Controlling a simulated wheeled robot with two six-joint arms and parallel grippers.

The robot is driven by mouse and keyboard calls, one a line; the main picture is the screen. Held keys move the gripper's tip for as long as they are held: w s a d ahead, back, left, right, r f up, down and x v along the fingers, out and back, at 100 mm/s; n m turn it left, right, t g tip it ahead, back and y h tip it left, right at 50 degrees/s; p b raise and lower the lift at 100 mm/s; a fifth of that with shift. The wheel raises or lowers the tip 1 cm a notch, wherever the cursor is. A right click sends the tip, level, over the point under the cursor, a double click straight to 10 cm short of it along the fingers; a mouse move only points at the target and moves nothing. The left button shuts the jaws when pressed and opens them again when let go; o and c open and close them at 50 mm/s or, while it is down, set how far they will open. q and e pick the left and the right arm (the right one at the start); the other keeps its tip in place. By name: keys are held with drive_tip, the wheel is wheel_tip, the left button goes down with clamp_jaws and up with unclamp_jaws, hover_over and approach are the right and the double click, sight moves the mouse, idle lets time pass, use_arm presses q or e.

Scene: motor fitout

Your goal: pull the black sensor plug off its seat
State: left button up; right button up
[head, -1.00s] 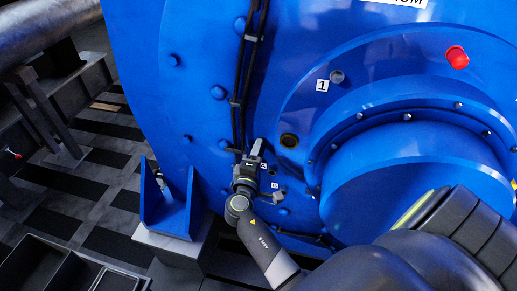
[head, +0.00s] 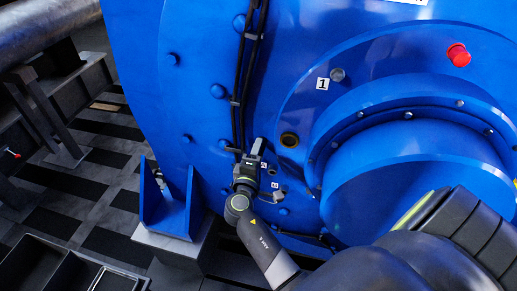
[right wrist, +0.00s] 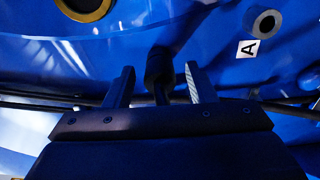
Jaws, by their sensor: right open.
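My right gripper (head: 257,150) is at the lower part of the blue motor housing (head: 200,60). In the right wrist view its two fingers (right wrist: 160,85) are spread apart. A dark plug-like piece (right wrist: 158,68), which looks like the black sensor plug, stands between them, with a gap visible on each side. Its lower end and seat are hard to make out in the shadow. In the head view the gripper hides this spot. My left gripper is not in view.
A grey round port (right wrist: 265,23) sits by the label A (right wrist: 247,48). A brass-rimmed hole (head: 289,140) is above right of the gripper. Black cables (head: 243,80) run down the housing. A blue bracket (head: 168,205) and a black bin (head: 40,265) are at left.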

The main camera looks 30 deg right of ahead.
clamp_jaws()
idle(0.3)
drive_tip(key=shift+s+a, duration=0.15)
